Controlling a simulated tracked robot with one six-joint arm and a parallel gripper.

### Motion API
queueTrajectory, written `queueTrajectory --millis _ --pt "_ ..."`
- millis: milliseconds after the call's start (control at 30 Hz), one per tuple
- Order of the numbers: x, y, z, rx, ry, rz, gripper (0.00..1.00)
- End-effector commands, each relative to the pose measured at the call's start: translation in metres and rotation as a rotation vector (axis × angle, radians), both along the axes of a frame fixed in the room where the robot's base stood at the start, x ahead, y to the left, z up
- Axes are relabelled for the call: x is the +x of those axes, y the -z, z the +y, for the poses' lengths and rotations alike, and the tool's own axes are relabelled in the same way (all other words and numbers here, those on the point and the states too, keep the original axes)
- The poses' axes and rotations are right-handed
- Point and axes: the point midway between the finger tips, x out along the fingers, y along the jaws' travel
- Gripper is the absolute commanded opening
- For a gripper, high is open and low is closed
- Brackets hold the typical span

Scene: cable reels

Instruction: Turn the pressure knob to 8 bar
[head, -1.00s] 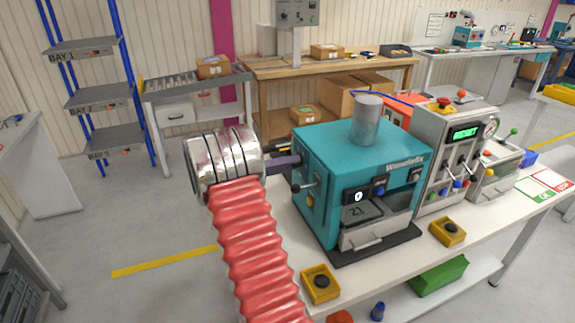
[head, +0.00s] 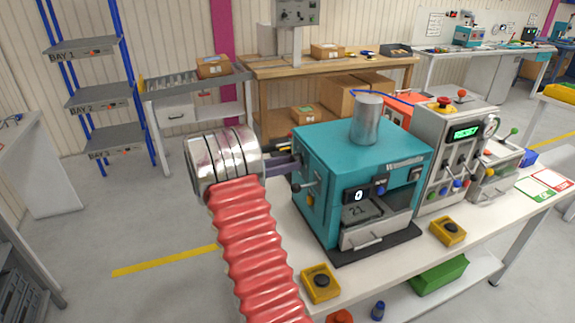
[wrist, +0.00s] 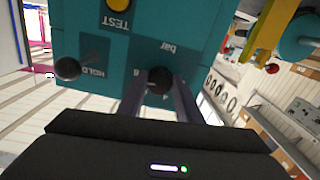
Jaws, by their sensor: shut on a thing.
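The pressure knob (wrist: 158,79) is a small dark round knob on the teal panel of the machine (head: 352,150). The word "bar" stands beside it, upside down in the wrist view, with a partly hidden digit close by. My gripper (wrist: 159,92) has one finger on each side of the knob and is shut on it. In the head view my gripper (head: 292,163) reaches the machine's left side, and the knob itself is hidden there. I cannot read the knob's pointer or the full scale.
On the same panel are a HOLD lever with a dark ball (wrist: 68,68) and a yellow TEST button (wrist: 119,5). In the head view a grey test unit (head: 455,150) stands right of the machine. Yellow button boxes (head: 320,284) sit along the bench front.

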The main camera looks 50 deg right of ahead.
Motion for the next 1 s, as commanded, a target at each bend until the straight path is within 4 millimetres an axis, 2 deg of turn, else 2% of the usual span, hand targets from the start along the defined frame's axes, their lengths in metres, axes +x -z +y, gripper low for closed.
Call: queueTrajectory --millis 33,300,733,767,1000 --pt "-0.0005 0.0057 0.0002 -0.002 0.0 -0.02 0.09" --pt "-0.0003 0.0056 -0.0002 -0.047 0.0 -0.095 0.09" --pt "-0.0002 0.0052 -0.0004 -0.055 0.0 -0.106 0.09" --pt "-0.0002 0.0052 -0.0004 -0.055 0.0 -0.106 0.33" --pt "0.0001 0.0025 -0.0005 -0.06 -0.001 -0.106 0.5"
